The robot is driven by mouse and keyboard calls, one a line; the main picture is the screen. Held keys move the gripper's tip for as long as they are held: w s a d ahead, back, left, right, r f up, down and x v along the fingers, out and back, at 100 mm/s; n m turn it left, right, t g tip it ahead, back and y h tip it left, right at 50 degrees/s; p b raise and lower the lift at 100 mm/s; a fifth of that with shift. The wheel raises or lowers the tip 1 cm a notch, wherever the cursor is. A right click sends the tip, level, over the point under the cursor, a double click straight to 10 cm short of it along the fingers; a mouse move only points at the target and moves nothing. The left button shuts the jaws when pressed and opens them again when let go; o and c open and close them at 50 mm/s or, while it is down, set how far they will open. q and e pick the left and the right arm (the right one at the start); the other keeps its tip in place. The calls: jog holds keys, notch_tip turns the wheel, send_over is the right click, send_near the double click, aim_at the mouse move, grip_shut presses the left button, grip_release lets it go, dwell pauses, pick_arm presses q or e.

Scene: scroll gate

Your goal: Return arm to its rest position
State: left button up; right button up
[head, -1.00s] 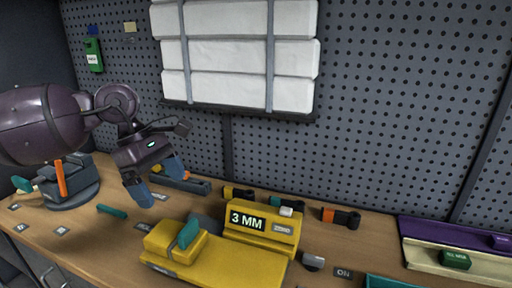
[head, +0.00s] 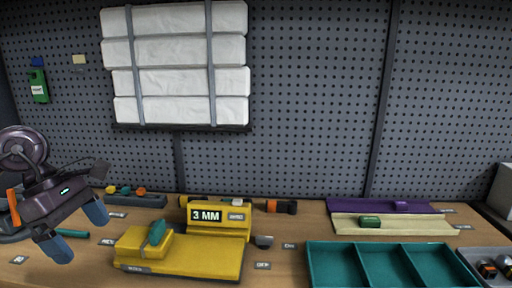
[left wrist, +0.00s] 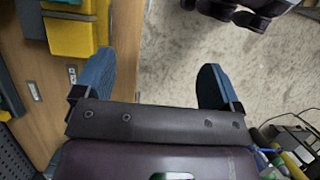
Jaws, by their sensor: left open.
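My left gripper (head: 78,232) is at the far left of the head view, above the left part of the workbench, with its two blue fingers spread apart and nothing between them. In the left wrist view its fingers (left wrist: 155,85) are wide apart, with the bench edge and grey floor beyond. The dark purple left arm comes in from the left edge of the head view. My right gripper is not in view.
The wooden bench (head: 290,225) holds a yellow fixture marked 3 MM (head: 190,255), a teal divided tray (head: 385,262), and purple (head: 385,206) and cream (head: 375,225) trays. A pegboard (head: 310,100) stands behind, with white bundles (head: 180,80) strapped on it.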

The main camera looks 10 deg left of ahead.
pick_arm(q)
jog(key=d+f+n+t+h, duration=0.35)
jog(key=d+n+h, duration=0.45)
jog(key=d+h, duration=0.35)
jog(key=s+a+f+n+t+y, duration=0.1)
jog(key=a+f+n+t+y, duration=0.35)
jog(key=n, duration=0.75)
jog(key=s+a+f+n+t+y, duration=0.1)
jog(key=f+n+t+y, duration=0.2)
jog(key=f+n+y, duration=0.55)
jog(key=a+f+n+t+y, duration=0.25)
jog(key=n+t+y, duration=0.2)
jog(key=n, duration=0.95)
jog(key=s+d+f+n+g, duration=0.2)
jog(key=s+f+n+g, duration=0.4)
jog(key=s, duration=0.4)
jog(key=s+d+f+n+g, duration=0.2)
jog(key=s+f+n+g, duration=0.4)
jog(key=s, duration=0.5)
jog(key=w+f+m+t+h, duration=0.1)
jog(key=w+f+m+t, duration=0.1)
jog(key=w+f+t, duration=0.5)
jog(key=shift+w+d+f+h, duration=0.35)
jog(key=shift+w+f, duration=0.15)
jog(key=shift+w, duration=0.5)
